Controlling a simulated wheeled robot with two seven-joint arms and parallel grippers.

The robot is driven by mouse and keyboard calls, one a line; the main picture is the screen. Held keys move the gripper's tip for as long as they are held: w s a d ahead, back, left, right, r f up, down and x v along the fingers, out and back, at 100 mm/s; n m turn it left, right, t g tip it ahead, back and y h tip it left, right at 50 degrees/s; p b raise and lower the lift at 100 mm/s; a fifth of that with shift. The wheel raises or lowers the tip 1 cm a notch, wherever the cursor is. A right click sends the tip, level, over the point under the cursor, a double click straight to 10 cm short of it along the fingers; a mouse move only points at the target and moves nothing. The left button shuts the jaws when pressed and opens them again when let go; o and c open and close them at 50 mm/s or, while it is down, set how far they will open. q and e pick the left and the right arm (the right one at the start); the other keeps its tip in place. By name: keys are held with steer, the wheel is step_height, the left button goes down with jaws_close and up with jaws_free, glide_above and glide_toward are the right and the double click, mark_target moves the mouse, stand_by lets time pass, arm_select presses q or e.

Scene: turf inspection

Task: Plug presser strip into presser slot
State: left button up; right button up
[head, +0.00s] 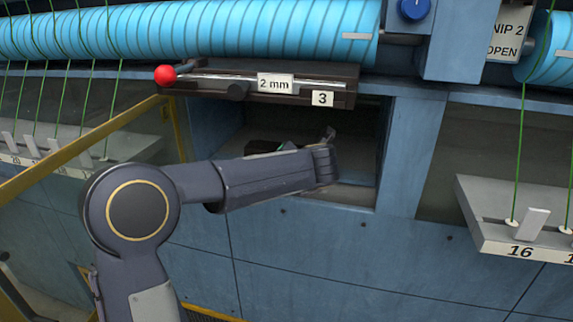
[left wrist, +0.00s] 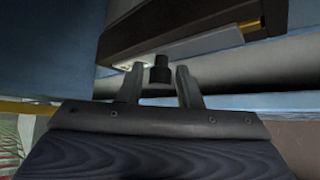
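A dark presser strip (head: 205,85) spans the top of an open recess under the blue roller in the head view. My left gripper (head: 329,136) reaches into the recess (head: 352,160), below the strip's right end. In the left wrist view, my left gripper (left wrist: 160,72) is open. A black knob (left wrist: 160,72) shows between its fingers with gaps on both sides, under a dark bar (left wrist: 190,22). I cannot tell a separate presser slot. My right gripper is out of view.
A dark object (head: 265,147) lies in the recess, partly behind my arm. A blue post (head: 402,155) borders the recess on the right. A yellow rail (head: 80,150) runs at the left. A grey ledge numbered 16 (head: 490,215) juts out at the right.

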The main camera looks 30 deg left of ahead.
arm_select(q)
steer(key=o, duration=0.3)
steer(key=shift+f, duration=0.1)
steer(key=shift+s+d, duration=0.1)
steer(key=b+v, duration=0.1)
steer(key=v, duration=0.6)
steer(key=shift+s+d+r+b, duration=0.2)
steer(key=shift+r+b, duration=0.1)
steer(key=shift+r, duration=0.1)
